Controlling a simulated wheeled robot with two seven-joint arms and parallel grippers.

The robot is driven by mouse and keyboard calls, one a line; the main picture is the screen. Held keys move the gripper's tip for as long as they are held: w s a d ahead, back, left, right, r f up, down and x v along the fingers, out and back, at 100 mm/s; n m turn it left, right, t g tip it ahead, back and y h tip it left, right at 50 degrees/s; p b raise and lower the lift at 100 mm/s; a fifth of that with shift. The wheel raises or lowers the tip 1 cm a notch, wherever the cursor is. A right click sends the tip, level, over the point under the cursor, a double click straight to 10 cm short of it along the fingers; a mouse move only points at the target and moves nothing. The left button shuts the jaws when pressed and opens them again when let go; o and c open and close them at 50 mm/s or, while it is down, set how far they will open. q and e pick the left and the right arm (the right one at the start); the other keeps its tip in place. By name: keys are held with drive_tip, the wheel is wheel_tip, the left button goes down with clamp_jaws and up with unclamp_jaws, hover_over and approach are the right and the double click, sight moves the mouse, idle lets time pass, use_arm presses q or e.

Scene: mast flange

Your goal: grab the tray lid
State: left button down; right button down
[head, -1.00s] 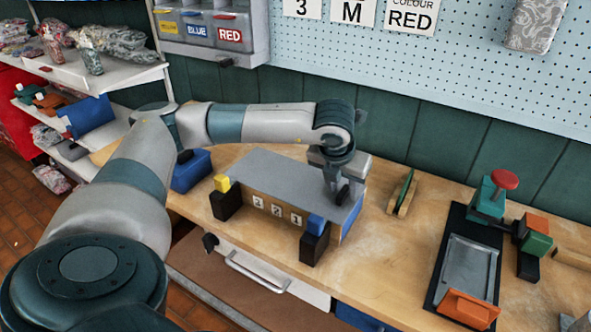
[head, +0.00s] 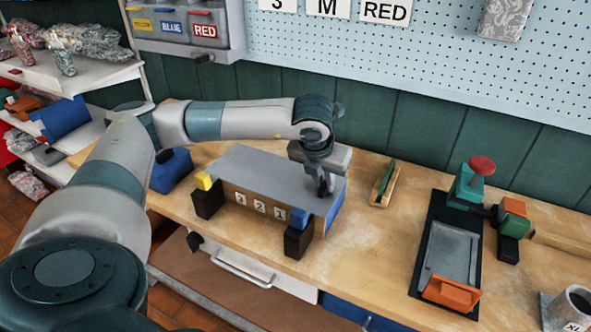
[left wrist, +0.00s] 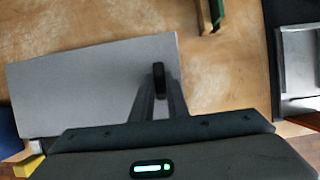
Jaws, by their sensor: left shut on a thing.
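The tray lid is a flat grey panel (head: 245,168) lying on top of a wooden box with number tags (head: 262,207) on its front. In the left wrist view the lid (left wrist: 85,85) fills the left half, with a black upright handle near its right end. My left gripper (head: 322,187) is over the lid's right end, pointing down, its fingers shut on the handle. In the left wrist view the fingers (left wrist: 158,92) close around the handle. The lid appears to rest on the box. My right gripper is not in view.
Black posts with a yellow block (head: 204,181) and a blue block (head: 299,217) stand at the box's front corners. A blue bin (head: 171,171) is to its left. A wooden holder (head: 384,186) and a black mat with a metal tray (head: 450,255) are to the right.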

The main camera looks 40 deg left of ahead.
use_arm(q)
drive_tip(key=shift+r, duration=0.2)
